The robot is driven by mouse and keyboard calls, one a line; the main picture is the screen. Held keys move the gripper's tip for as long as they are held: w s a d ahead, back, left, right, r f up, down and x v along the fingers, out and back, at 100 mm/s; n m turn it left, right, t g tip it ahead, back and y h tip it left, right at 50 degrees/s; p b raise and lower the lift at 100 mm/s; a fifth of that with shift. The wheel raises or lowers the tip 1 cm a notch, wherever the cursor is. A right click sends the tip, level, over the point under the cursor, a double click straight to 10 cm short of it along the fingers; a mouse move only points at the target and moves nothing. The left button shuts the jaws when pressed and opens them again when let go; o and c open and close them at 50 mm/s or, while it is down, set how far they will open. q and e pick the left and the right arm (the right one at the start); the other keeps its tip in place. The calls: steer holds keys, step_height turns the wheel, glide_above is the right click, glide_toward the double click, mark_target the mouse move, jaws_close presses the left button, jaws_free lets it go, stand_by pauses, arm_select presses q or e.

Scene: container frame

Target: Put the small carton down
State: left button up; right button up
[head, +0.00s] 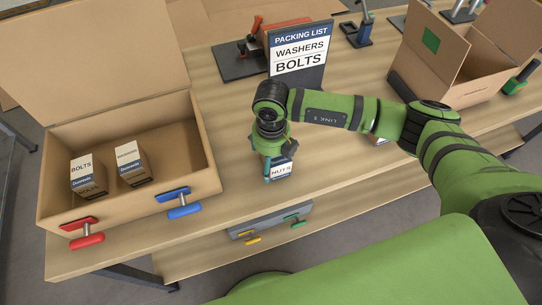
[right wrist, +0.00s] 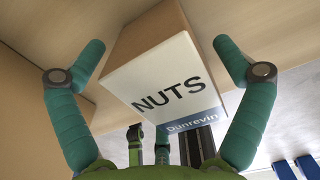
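The small carton labelled NUTS (head: 281,170) is below my right gripper (head: 279,166) in the head view, over the wooden table near its front edge. In the right wrist view the carton (right wrist: 165,85) lies between the two teal fingers (right wrist: 160,60), turned at an angle to them. A gap shows on both sides of it, so the gripper looks open around it. The carton appears to stand on the table, but its base is hidden. My left gripper is not in view.
An open cardboard box (head: 130,200) at left holds cartons labelled BOLTS (head: 84,168) and, less legibly, WASHERS (head: 128,152). A packing list sign (head: 299,58) stands behind my right gripper. Another open box (head: 455,60) is at back right. Bare table lies beside the carton.

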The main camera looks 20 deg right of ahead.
steer(key=shift+r+p, duration=0.3)
steer(key=shift+w+r+b, duration=0.1)
steer(key=shift+r+b, duration=0.2)
steer(key=shift+b, duration=0.1)
step_height(320, 180, up, 10)
steer(key=b, duration=0.3)
steer(key=shift+r, duration=0.6)
